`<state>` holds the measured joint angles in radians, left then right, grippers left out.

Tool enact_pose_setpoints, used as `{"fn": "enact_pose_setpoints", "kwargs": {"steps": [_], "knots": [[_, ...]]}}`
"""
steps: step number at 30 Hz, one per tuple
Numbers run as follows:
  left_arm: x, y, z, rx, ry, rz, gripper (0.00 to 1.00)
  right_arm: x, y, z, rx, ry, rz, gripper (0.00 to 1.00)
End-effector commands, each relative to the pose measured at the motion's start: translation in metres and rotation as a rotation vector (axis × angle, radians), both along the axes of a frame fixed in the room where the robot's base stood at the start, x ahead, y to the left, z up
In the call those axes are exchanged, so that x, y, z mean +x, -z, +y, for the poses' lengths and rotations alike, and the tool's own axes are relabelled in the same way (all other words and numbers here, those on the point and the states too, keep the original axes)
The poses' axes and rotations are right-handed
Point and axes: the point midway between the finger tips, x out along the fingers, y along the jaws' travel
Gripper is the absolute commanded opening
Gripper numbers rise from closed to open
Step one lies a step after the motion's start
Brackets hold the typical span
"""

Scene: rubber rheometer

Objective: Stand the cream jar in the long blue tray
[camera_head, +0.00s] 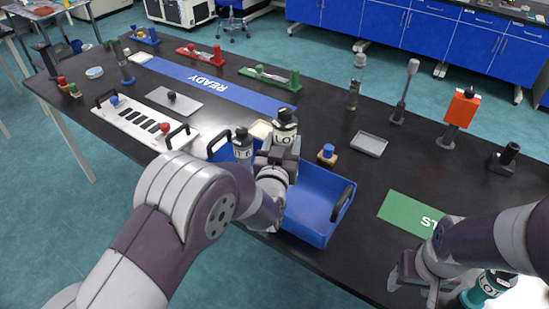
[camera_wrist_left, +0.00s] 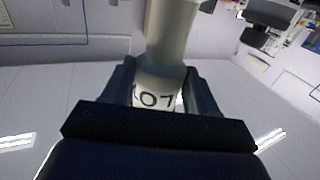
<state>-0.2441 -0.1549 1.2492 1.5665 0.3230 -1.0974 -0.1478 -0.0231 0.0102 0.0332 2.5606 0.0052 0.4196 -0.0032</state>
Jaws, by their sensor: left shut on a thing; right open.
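My left gripper (camera_head: 281,157) is shut on the cream jar (camera_head: 287,139), which has a dark top and a white label. The jar is upright in the head view, and its pale body also shows between the fingers in the left wrist view (camera_wrist_left: 166,40). The long blue tray (camera_head: 318,205), with dark end handles, lies below and around the gripper. My left arm hides its middle, and I cannot tell the gap between jar and tray. My right gripper (camera_head: 412,279) is open at the lower right, left of a teal jar.
A dark-topped labelled jar (camera_head: 242,145) stands at the tray's left part. A block with a blue knob (camera_head: 327,154), a grey dish (camera_head: 369,144) and a green mat (camera_head: 408,212) lie to the right. The teal jar (camera_head: 487,289) is at the lower right. A white rack (camera_head: 145,123) is left.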

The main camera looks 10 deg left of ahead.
Motion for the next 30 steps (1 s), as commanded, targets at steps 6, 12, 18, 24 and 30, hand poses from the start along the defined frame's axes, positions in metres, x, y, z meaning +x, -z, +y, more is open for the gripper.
{"fn": "enact_pose_setpoints", "kwargs": {"steps": [6,12,18,24,30], "knots": [[0.011,0.021,0.026,0.000,0.000,0.002,0.23,0.000,0.000,0.000,0.000,0.000,0.000,0.60],[0.012,0.054,0.026,0.000,0.001,0.001,0.23,0.000,0.001,0.000,0.000,0.000,0.000,0.60],[0.012,0.057,0.026,0.000,0.001,-0.002,0.23,0.000,0.001,0.000,0.000,0.000,0.000,0.60],[0.012,0.062,0.026,0.000,0.001,-0.001,0.23,0.000,0.006,0.000,0.000,0.000,0.000,0.60],[0.012,0.068,0.026,0.000,0.001,-0.001,0.23,0.000,0.012,0.000,0.000,0.000,0.000,0.60]]}}
